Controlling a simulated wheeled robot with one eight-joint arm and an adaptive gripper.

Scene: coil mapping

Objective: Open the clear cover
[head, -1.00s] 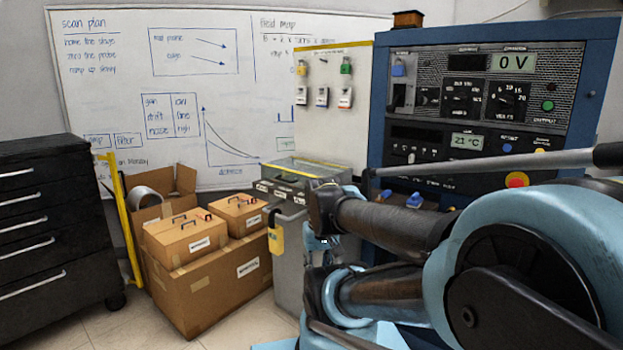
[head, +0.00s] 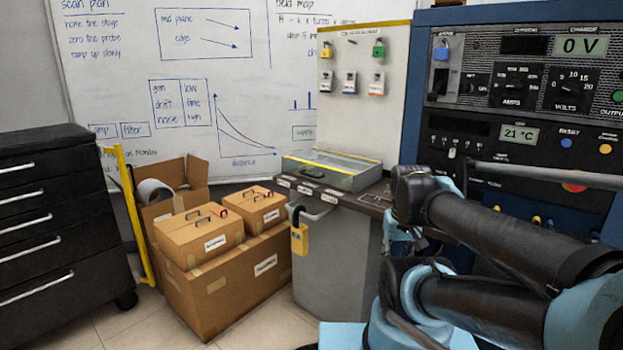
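My arm's dark tubes and light blue joints fill the lower right, right of the box and in front of the rack. My gripper's fingers cannot be made out. No part of my arm visibly touches the box.
The blue rack (head: 412,85) stands behind my arm. Some floor shows in front.

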